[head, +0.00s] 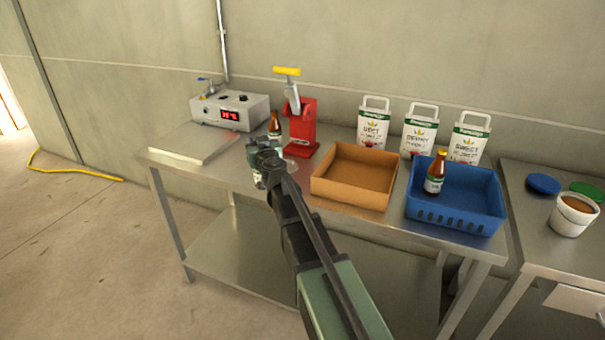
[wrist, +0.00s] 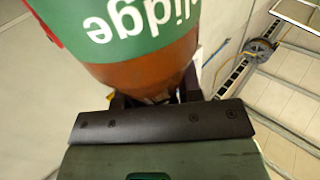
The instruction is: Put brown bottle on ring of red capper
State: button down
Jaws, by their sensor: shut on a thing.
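A brown bottle (head: 274,126) with a dark neck stands out above my gripper (head: 264,166) in the head view, its lower part hidden by the gripper. In the wrist view the bottle (wrist: 150,75) fills the upper middle, brown with a green and white label, between my fingers. My gripper is shut on it. The bottle is just left of the red capper (head: 303,122), which has a yellow-topped lever and stands at the back of the steel table. I cannot make out the capper's ring clearly, nor whether the bottle touches the capper.
Right of the capper are an empty orange-brown box (head: 352,178) and a blue crate (head: 466,216) holding another brown bottle (head: 435,176). Several white bags (head: 419,132) stand behind. A grey control box (head: 230,109) and flat metal plate (head: 193,142) are at left.

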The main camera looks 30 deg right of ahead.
jog(key=shift+w, duration=0.4)
jog(key=w+d+f+b, duration=0.3)
jog(key=w+d, duration=0.8)
jog(key=d, duration=0.2)
jog(key=shift+d+f+b, duration=0.25)
jog(key=shift+b, duration=0.05)
jog(key=c, duration=0.8)
grip_release()
jog(key=shift+o, duration=0.2)
